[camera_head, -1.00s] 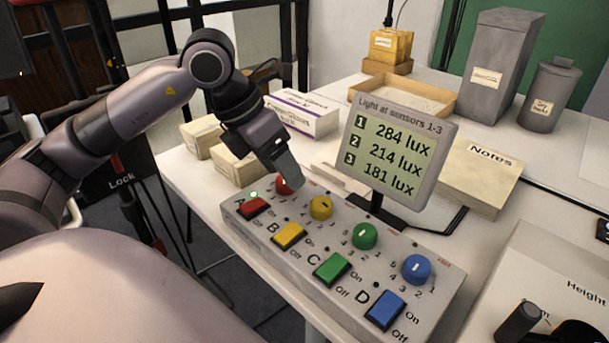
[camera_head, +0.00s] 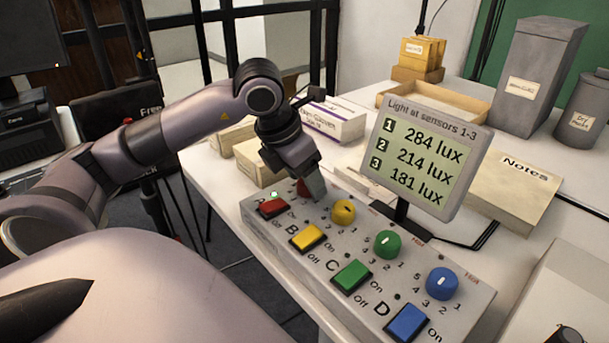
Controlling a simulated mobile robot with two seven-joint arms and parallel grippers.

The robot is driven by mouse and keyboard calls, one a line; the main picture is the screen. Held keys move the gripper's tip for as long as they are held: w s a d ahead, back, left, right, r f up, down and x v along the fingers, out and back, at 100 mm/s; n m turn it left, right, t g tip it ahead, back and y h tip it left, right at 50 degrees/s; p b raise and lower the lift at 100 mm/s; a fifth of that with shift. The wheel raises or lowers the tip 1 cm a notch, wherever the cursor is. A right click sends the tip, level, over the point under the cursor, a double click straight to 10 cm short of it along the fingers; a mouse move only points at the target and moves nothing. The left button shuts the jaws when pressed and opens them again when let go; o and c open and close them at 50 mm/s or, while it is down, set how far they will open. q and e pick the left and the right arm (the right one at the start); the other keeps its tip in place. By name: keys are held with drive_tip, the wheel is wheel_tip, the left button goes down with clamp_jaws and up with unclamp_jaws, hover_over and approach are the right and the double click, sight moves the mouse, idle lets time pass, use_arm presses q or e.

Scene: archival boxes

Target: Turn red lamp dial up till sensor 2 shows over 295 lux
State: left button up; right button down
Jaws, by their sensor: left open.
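The red dial (camera_head: 303,187) sits at the far left end of the grey control box and is mostly hidden by my left gripper (camera_head: 314,192). The gripper points down at the dial with open jaws; I cannot tell whether the fingers touch it. The red switch (camera_head: 272,207) is in front of the dial, with a green light lit beside it. The display (camera_head: 424,155) reads 284 lux for sensor 1, 214 lux for sensor 2 and 181 lux for sensor 3. My right gripper is out of view.
The yellow dial (camera_head: 343,212), green dial (camera_head: 387,244) and blue dial (camera_head: 442,283) follow along the control box (camera_head: 455,308). Small cartons (camera_head: 258,165) stand behind my left gripper. A notes box (camera_head: 512,190) lies right of the display.

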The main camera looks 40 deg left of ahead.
use_arm(q)
drive_tip(key=c, duration=1)
drive_tip(key=shift+m, duration=0.3)
drive_tip(key=m+h, duration=0.1)
drive_tip(key=m, duration=0.1)
drive_tip(key=shift+a+m+b, duration=0.1)
drive_tip(key=shift+m+b, duration=0.2)
drive_tip(key=shift+w+m+g+h+p, duration=0.1)
drive_tip(key=shift+m+g+h+p, duration=0.5)
drive_tip(key=shift+m, duration=1.7)
drive_tip(key=shift+h, duration=0.3)
drive_tip(key=o, duration=1)
drive_tip(key=shift+a+r, duration=0.1)
